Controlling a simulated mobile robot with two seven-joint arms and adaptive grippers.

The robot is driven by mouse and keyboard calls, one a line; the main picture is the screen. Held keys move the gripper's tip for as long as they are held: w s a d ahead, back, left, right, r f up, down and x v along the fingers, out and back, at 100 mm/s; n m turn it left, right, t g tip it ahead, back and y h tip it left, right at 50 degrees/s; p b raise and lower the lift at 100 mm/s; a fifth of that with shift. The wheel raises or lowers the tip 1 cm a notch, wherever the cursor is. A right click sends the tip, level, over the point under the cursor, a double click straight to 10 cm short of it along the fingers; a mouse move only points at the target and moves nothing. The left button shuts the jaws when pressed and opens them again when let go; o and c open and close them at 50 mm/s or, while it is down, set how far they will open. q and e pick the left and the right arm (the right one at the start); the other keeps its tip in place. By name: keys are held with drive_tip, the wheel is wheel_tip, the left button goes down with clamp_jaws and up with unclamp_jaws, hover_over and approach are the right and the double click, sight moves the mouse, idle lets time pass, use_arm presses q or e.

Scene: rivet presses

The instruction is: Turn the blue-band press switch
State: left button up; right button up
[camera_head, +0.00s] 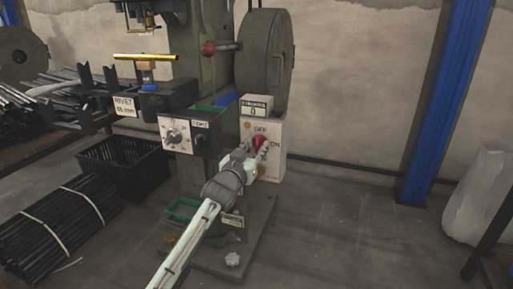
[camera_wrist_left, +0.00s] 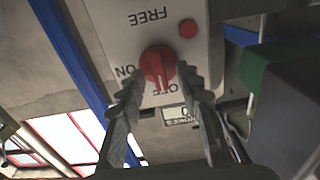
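The press switch is a red knob (camera_head: 260,141) on a pale box with OFF above it and ON to its right. It also shows in the left wrist view (camera_wrist_left: 157,63), where its ridge appears to point to OFF. FREE is marked on the opposite side. My left gripper (camera_head: 255,150) is at the knob. In the left wrist view its fingers (camera_wrist_left: 160,77) are apart on either side of the knob; I cannot tell whether they touch it. My right gripper is not in view.
A counter (camera_head: 256,106) reading 0 sits above the switch box. A dial panel (camera_head: 178,134) and a black crate (camera_head: 130,165) stand to its left. Bundled dark rods (camera_head: 60,228) lie on the floor. A blue column (camera_head: 446,100) stands right; floor between is clear.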

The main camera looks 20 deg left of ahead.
use_arm(q)
drive_tip(key=shift+w, duration=0.5)
drive_tip(key=shift+c, duration=0.3)
clamp_jaws()
